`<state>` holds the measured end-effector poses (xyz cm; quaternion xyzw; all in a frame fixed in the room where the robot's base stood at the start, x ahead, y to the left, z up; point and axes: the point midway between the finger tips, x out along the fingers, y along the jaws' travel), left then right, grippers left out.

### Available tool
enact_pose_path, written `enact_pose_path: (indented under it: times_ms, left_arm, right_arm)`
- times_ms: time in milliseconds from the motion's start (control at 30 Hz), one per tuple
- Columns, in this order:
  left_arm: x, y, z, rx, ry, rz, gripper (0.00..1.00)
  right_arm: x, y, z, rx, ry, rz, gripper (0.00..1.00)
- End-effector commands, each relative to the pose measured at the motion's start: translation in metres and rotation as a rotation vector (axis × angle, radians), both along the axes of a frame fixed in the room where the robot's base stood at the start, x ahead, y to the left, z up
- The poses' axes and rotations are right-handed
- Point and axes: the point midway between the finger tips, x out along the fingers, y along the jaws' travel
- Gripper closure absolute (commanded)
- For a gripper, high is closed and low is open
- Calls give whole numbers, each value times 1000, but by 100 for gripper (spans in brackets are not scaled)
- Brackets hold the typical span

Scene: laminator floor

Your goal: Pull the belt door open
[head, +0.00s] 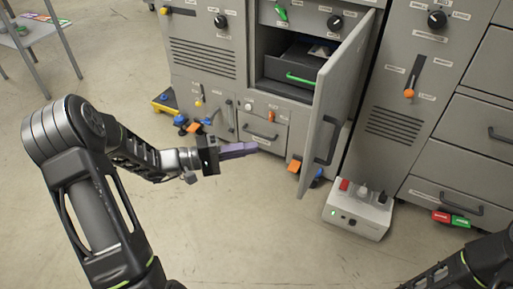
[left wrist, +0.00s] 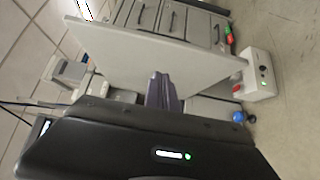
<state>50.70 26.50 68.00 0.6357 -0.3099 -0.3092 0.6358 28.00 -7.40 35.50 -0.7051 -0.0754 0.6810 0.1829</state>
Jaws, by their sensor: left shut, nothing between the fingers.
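The belt door, a grey panel (head: 338,92) with a dark bar handle (head: 325,140), stands swung out from the middle cabinet. Its opening shows a dark tray (head: 290,68) with a green handle inside. My left gripper (head: 256,147), with purple fingers, is shut and empty. It is left of the door in the head view, apart from the handle. In the left wrist view the fingers (left wrist: 164,88) overlap the lower edge of the pale door panel (left wrist: 150,50); I cannot tell whether they touch it. My right arm shows at the lower right, but its gripper is out of view.
A grey control box (head: 358,211) with a red button stands on the floor right of the door. Red and green blocks (head: 450,218) lie by the right cabinet. A yellow and blue item (head: 165,103) sits at the left cabinet's foot.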

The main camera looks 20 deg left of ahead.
Motion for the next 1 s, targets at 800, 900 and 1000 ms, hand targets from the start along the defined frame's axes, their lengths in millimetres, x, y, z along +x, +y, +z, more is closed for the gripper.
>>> enact_pose_path:
  times_ms: [800, 900, 1000]
  left_arm:
    - [47, -106, 0, 0, 1, -2, 100]
    - [47, -108, 0, 1, 1, -1, 100]
    - [47, -108, 0, 1, 1, -1, 100]
  right_arm:
    - [3, -3, -13, -4, -5, -6, 64]
    - [3, -3, -13, -4, -5, -7, 64]
    - [3, -3, -13, -4, -5, -6, 64]
